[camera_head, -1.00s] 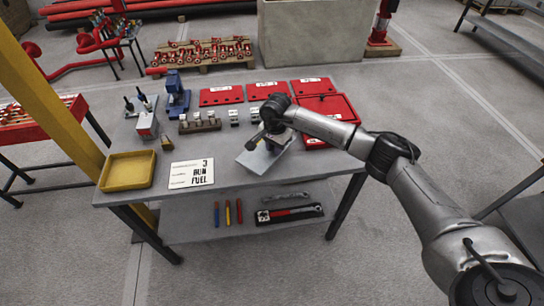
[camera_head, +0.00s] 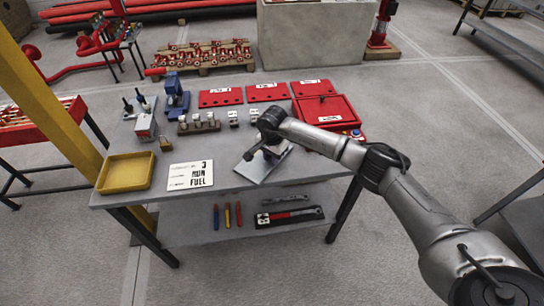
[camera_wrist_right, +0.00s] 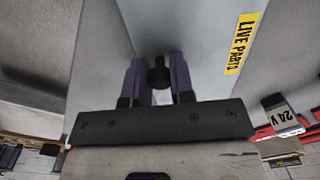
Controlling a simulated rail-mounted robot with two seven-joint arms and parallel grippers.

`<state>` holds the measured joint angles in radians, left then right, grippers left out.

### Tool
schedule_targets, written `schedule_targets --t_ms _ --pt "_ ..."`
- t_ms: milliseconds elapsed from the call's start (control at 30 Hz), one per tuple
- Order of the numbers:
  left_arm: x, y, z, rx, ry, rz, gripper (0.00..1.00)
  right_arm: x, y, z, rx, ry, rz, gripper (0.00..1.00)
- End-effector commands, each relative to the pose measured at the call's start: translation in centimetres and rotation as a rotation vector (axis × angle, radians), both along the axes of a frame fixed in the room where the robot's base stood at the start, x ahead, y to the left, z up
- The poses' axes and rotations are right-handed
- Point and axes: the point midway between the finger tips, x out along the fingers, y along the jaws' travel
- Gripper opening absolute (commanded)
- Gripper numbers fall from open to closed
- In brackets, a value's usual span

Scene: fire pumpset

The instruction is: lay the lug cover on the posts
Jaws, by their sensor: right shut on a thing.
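The lug cover (camera_head: 250,172) is a flat, pale grey plate. In the right wrist view the cover (camera_wrist_right: 208,45) fills the middle and carries a yellow "LIVE PARTS" label. My right gripper (camera_wrist_right: 159,82) is shut on the cover's black knob, one finger on each side. In the head view my right gripper (camera_head: 268,150) holds the cover over the front middle of the bench; the gap beneath cannot be judged. A block with several short upright pieces (camera_head: 199,124) stands behind and to the left; I cannot tell whether these are the posts. My left gripper is out of view.
The grey bench (camera_head: 235,180) also holds a yellow tray (camera_head: 126,172), a white sign (camera_head: 190,175), a padlock (camera_head: 165,144), a blue device (camera_head: 175,95) and red plates (camera_head: 221,97). A red box (camera_head: 328,108) stands at right. A "24 V" label (camera_wrist_right: 280,115) shows in the wrist view.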

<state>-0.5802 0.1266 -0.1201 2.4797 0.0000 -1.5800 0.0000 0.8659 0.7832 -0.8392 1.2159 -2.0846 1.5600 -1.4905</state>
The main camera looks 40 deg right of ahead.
Motion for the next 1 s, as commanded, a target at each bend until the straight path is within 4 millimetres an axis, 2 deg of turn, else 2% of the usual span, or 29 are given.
schedule_targets --t_ms 33,267,567,667,1000 --pt "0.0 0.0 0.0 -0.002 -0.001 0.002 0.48 0.0 0.0 -0.1 0.000 0.000 0.000 0.25" --pt "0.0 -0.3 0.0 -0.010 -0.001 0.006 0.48 0.0 0.0 0.0 0.000 0.000 0.000 0.47" --pt "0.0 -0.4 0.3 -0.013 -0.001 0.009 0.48 0.0 0.0 0.3 0.000 0.000 0.000 0.48" --pt "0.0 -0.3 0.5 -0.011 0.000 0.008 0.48 0.0 -0.1 1.2 -0.001 -0.002 0.000 0.48" --pt "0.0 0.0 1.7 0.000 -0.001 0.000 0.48 0.0 0.0 7.5 -0.001 -0.002 0.000 0.48"
